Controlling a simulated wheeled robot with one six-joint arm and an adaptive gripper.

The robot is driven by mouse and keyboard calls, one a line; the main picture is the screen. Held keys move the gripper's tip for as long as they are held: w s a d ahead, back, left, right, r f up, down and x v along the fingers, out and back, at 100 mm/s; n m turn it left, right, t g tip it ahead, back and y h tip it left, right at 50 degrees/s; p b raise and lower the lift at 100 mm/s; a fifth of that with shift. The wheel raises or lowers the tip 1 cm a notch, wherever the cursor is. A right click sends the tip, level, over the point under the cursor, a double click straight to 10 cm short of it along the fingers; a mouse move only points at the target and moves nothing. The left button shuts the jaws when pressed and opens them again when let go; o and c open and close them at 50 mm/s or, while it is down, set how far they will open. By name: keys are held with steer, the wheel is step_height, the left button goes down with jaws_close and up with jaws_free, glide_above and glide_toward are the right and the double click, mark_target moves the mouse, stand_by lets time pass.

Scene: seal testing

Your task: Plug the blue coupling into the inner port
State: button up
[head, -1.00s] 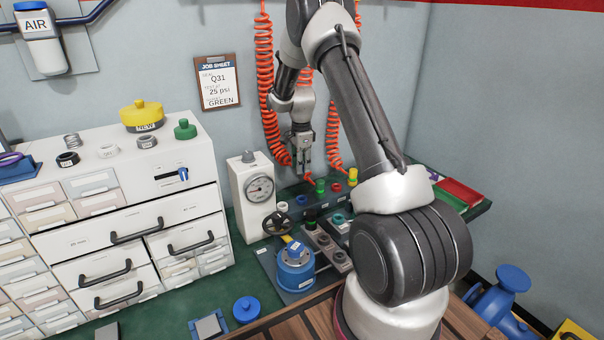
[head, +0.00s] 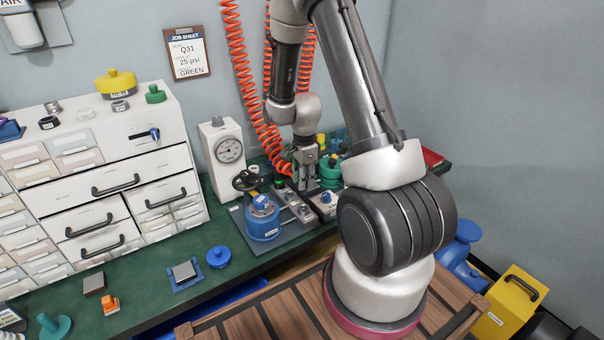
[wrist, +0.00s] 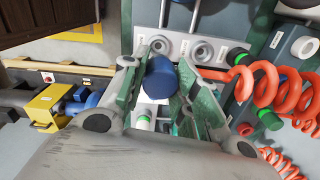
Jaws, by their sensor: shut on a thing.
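My gripper (wrist: 163,92) is shut on the blue coupling (wrist: 160,76), which shows between its two fingers in the wrist view. In the head view my gripper (head: 306,170) is low over the back of the bench, beside the test fixture; the coupling cannot be made out there. A pale grey block with round ports lies beyond the fingertips in the wrist view: one port (wrist: 159,44) at the left, another port (wrist: 202,51) in the middle. A black coupling with a green ring (wrist: 237,57) sits at its right end. The blue coupling appears apart from the ports.
A blue pot (head: 263,219) stands on the fixture plate, left of my gripper. A pressure gauge box (head: 222,158) and a black handwheel (head: 247,180) are behind it. Orange coiled hoses (head: 245,85) hang close to my gripper. A blue lid (head: 219,257) lies in front.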

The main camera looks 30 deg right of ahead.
mark_target(303, 193)
steer(key=shift+f, duration=2.55)
steer(key=shift+f, duration=1.4)
steer(key=o, duration=1.2)
steer(key=shift+c, duration=0.2)
step_height(303, 193, up, 12)
steer(key=shift+s+f, duration=0.1)
steer(key=shift+s, duration=0.05)
